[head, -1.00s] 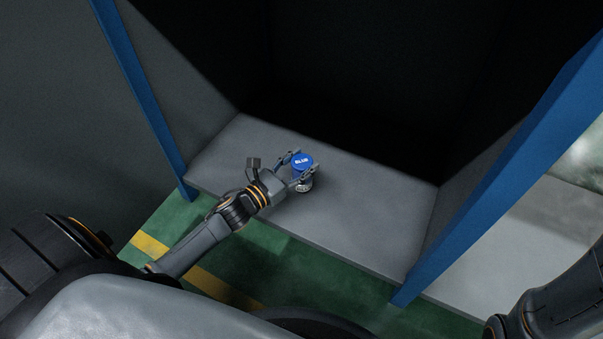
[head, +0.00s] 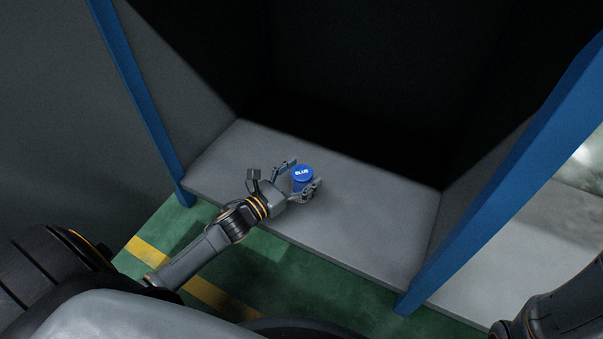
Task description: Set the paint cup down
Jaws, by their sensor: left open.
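The paint cup (head: 302,178) is blue with a round lid that reads "BLUE". It stands upright on the grey shelf (head: 355,205) in the middle of the head view. My left gripper (head: 302,177) is open, with one finger on each side of the cup. A small gap shows between the far finger and the cup; whether the near finger touches it I cannot tell. The lower part of the cup is partly hidden by the near finger. My right gripper is out of view; only part of my right arm shows at the lower right.
Blue posts stand at the left (head: 143,100) and right (head: 505,180) of the shelf's front. Dark walls enclose the shelf at the back and sides. The shelf is clear to the right of the cup. Green floor with yellow stripes lies in front.

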